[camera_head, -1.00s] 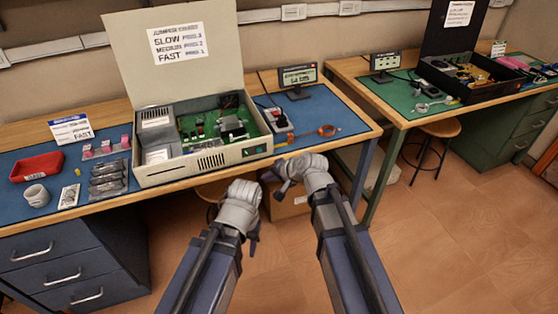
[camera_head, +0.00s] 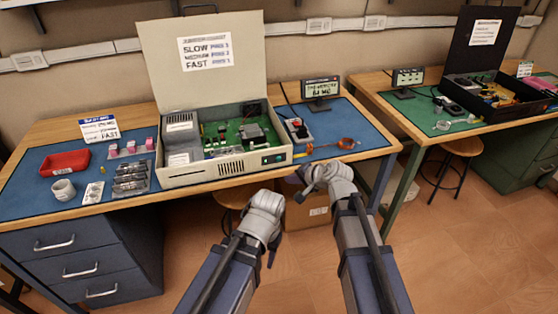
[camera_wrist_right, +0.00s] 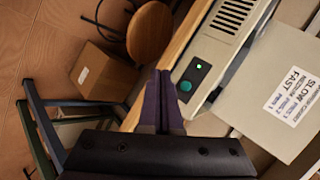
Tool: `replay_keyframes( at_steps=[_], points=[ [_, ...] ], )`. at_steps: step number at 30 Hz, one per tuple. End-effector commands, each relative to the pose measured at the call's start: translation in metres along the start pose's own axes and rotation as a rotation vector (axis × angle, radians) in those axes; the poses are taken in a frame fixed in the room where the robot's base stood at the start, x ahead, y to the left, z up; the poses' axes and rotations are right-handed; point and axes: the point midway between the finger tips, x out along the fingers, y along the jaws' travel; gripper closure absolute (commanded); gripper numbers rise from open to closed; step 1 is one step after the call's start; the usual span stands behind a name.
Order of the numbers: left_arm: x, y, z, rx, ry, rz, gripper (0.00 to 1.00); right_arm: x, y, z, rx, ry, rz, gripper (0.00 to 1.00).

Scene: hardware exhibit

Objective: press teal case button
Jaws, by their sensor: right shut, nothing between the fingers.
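The teal button (camera_head: 273,158) is on a dark panel at the right end of the beige case's front (camera_head: 205,173). In the right wrist view the teal button (camera_wrist_right: 186,86) shows just right of my fingertips, with a lit green light beside it. My right gripper (camera_head: 302,188) is in front of the table edge, below and right of the button; its fingers (camera_wrist_right: 163,78) are shut and empty. They look apart from the button. My left gripper (camera_head: 272,254) hangs lower, in front of the table; its fingers are too unclear to tell open or shut.
The case's lid stands open (camera_head: 205,60) with a speed sign on it. A small display (camera_head: 320,90) and a red-switched box (camera_head: 298,130) stand right of the case. A red tray (camera_head: 65,163) and mug (camera_head: 63,190) are at left. A stool (camera_head: 462,147) stands by the second table.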

Motion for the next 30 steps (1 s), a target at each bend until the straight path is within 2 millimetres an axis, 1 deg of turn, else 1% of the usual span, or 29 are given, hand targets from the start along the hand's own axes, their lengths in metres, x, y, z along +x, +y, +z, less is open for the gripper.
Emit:
replay_keyframes(
  at_steps=[1, 9, 15, 19, 30],
  points=[
    [0.0, 0.0, 0.0, 0.0, 0.0, 0.0, 0.5, 0.006, -0.004, -0.005, -0.001, 0.0, 0.0, 1.0],
    [0.0, 0.0, 0.0, 0.0, 0.0, 0.0, 0.5, 0.032, -0.023, -0.023, 0.0, -0.001, -0.001, 1.0],
    [0.0, 0.0, 0.0, 0.0, 0.0, 0.0, 0.5, 0.046, -0.033, -0.033, 0.0, 0.0, -0.001, 1.0],
    [0.0, 0.0, 0.0, 0.0, 0.0, 0.0, 0.5, 0.049, -0.035, -0.035, 0.0, 0.0, 0.0, 1.0],
    [0.0, 0.0, 0.0, 0.0, 0.0, 0.0, 0.5, 0.048, -0.035, -0.035, 0.0, 0.0, 0.0, 1.0]
  ],
)
